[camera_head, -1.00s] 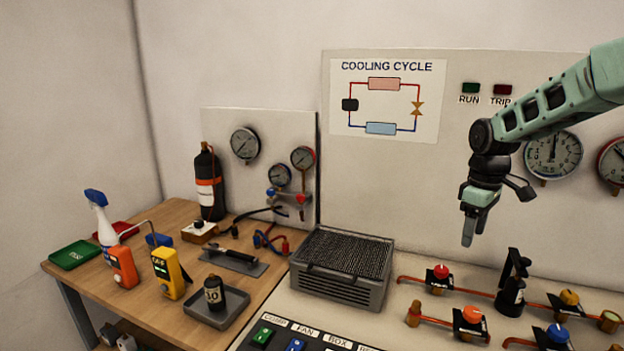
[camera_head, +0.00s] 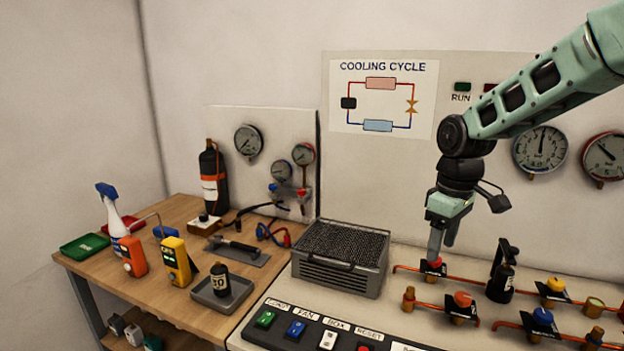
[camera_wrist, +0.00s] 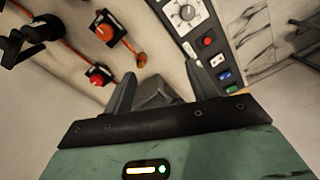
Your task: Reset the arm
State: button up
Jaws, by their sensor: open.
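My gripper (camera_head: 440,240) hangs down from my arm in the head view, in front of the panel and above the rig bench. Its tips appear over the red-knobbed valve (camera_head: 433,266) in the picture; I cannot tell how far apart they are. In the wrist view, my gripper (camera_wrist: 162,82) shows two dark fingers spread apart with nothing held between them. A grey box-shaped unit (camera_wrist: 158,92) shows beyond the fingers, partly hidden by the gripper body.
A grey finned unit (camera_head: 340,257) stands left of my gripper. A switch strip (camera_head: 320,333) runs along the front. A wooden table (camera_head: 185,290) with tools stands at the left.

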jog(key=s+a, duration=0.5)
jog(key=s, duration=0.3)
jog(key=s+a, duration=0.6)
jog(key=s, duration=0.3)
jog(key=s+f, duration=0.1)
jog(key=s, duration=1.3)
jog(key=shift+f+m, duration=0.3)
jog(key=shift+f, duration=0.1)
jog(key=shift+a, duration=0.1)
